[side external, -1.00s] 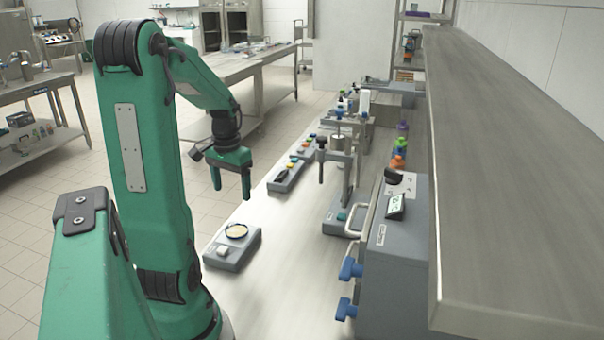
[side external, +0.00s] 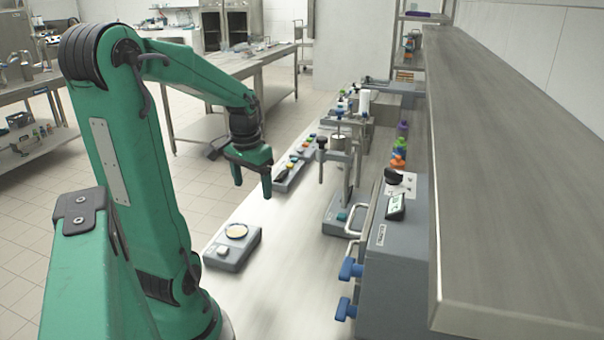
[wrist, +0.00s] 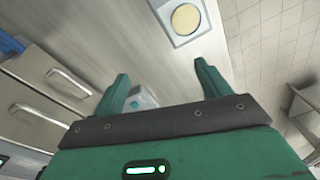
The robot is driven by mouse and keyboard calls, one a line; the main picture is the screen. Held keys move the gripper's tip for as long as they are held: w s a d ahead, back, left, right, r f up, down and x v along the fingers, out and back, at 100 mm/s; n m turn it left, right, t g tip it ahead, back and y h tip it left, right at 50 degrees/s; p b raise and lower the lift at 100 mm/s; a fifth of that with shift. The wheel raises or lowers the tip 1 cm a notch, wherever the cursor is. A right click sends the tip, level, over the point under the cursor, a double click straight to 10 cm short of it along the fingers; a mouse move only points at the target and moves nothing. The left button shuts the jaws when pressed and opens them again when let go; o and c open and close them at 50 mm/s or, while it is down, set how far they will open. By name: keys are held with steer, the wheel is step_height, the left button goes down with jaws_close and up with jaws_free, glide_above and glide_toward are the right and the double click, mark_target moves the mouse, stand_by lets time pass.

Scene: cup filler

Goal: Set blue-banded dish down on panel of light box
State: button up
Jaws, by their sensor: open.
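A small grey box (side external: 228,259), which looks like the light box, sits at the near left of the bench. A round pale yellow dish (side external: 237,231) lies flat on top of it; I cannot clearly make out a blue band on its rim. In the wrist view the dish (wrist: 186,19) rests on the box's light panel at the top. My gripper (side external: 252,188) is open and empty, raised above the bench and beyond the box. In the wrist view nothing is between its fingers (wrist: 161,70), and they are apart from the dish.
A grey stand with a post and clamp (side external: 338,205) and a grey cabinet with blue knobs (side external: 385,270) are to the right. A long shelf (side external: 510,180) overhangs the right side. Bench between box and stand is bare.

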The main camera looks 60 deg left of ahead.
steer(key=d+r+m+t, duration=0.2)
steer(key=d+r, duration=0.1)
steer(key=d, duration=0.8)
steer(key=d+r+m+t, duration=0.2)
steer(key=d+r+m, duration=0.1)
steer(key=d, duration=0.8)
steer(key=shift+w+t+h, duration=0.15)
steer(key=shift+t+h, duration=0.25)
steer(key=shift+c, duration=0.3)
